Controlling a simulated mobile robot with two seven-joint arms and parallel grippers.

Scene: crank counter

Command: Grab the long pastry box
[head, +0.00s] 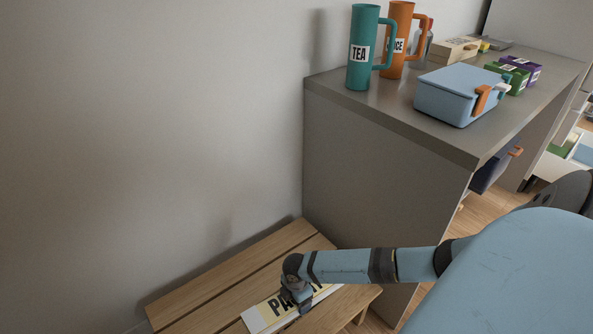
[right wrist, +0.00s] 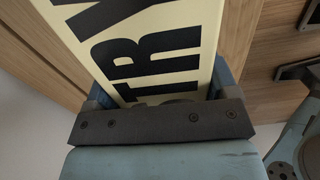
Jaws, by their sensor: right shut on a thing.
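The long pastry box (head: 262,316) is pale cream with big black letters and lies on a low slatted wooden bench at the bottom of the head view. Part of its lettering is hidden by my right gripper (head: 298,303), which comes down on it from above. In the right wrist view the box (right wrist: 150,22) fills the space between the two blue fingers of the gripper (right wrist: 158,88), with the letters "TRY" showing. The right gripper is shut on the box across its width. My left gripper is in neither view.
The slatted bench (head: 220,277) stands against the wall beside a grey counter (head: 375,145). On the counter are a teal TEA mug (head: 362,75), an orange mug (head: 398,62), a blue lidded box (head: 448,97), and green (head: 508,75) and purple (head: 522,66) boxes.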

